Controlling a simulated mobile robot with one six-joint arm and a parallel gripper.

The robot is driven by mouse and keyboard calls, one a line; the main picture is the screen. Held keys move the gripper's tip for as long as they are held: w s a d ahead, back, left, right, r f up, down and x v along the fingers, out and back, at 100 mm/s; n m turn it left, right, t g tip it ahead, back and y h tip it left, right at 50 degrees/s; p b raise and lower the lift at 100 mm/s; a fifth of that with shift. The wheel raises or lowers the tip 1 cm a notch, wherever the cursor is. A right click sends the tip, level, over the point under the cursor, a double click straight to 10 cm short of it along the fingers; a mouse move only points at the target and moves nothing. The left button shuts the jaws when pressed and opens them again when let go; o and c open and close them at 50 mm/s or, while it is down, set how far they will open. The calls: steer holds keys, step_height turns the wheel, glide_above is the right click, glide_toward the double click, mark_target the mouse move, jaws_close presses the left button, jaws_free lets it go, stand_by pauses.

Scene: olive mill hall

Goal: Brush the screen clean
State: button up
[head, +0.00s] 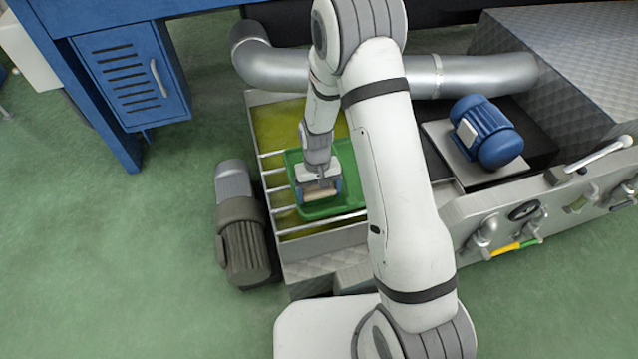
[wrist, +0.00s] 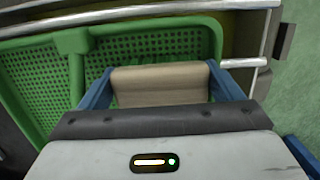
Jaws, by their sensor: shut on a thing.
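The screen is a green perforated tray with a raised rim (head: 349,187), lying across metal bars over an open tank. In the wrist view the green mesh (wrist: 33,85) fills the left and upper middle, and its bare parts look clean at this size. My gripper (head: 319,190) is over the tray, pointing down. Its blue fingers are shut on a tan, rounded block (wrist: 160,86), which looks like the brush's handle. The block also shows in the head view (head: 320,194). Any bristles are hidden beneath it, so I cannot tell whether they touch the mesh.
The tank (head: 290,262) holds yellow-green liquid, with several metal bars (head: 275,180) across it. A grey motor (head: 243,225) stands left of it. A large metal pipe (head: 285,72) runs behind. A blue motor (head: 486,130) and a panel with valves (head: 525,222) are at right.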

steer(key=shift+s+f, duration=0.1)
steer(key=shift+s, duration=0.15)
